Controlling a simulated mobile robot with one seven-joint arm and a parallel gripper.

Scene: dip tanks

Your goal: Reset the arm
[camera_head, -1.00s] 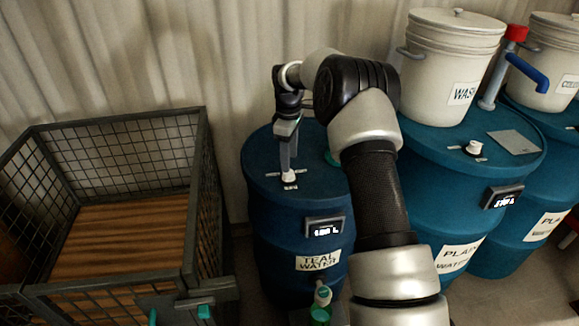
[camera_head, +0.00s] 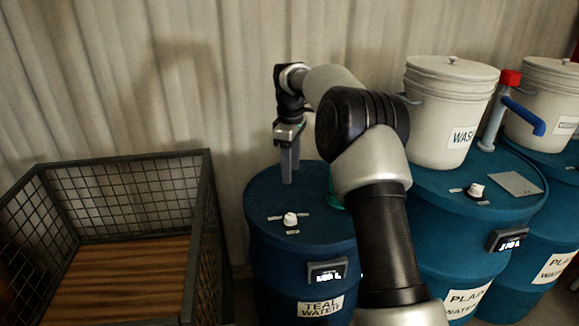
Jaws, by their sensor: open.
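My gripper (camera_head: 289,181) points down above the back part of the lid of the blue drum labelled "TEAL WATER" (camera_head: 322,308). It is apart from the white knob (camera_head: 290,218) on that lid and holds nothing that I can see. From this side the gap between its fingers is hard to make out. My arm reaches out from the lower right, bent at the elbow, and hides the right part of this drum. A bit of a green thing shows behind my arm on the lid.
A mesh-sided crate (camera_head: 211,200) with a wooden floor stands at left. A second blue drum (camera_head: 440,240) at right bears a white "WASH" bucket (camera_head: 450,110), a red-topped post with a blue handle (camera_head: 522,115) and a grey plate (camera_head: 515,184). Another drum and bucket stand further right. A curtain hangs behind.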

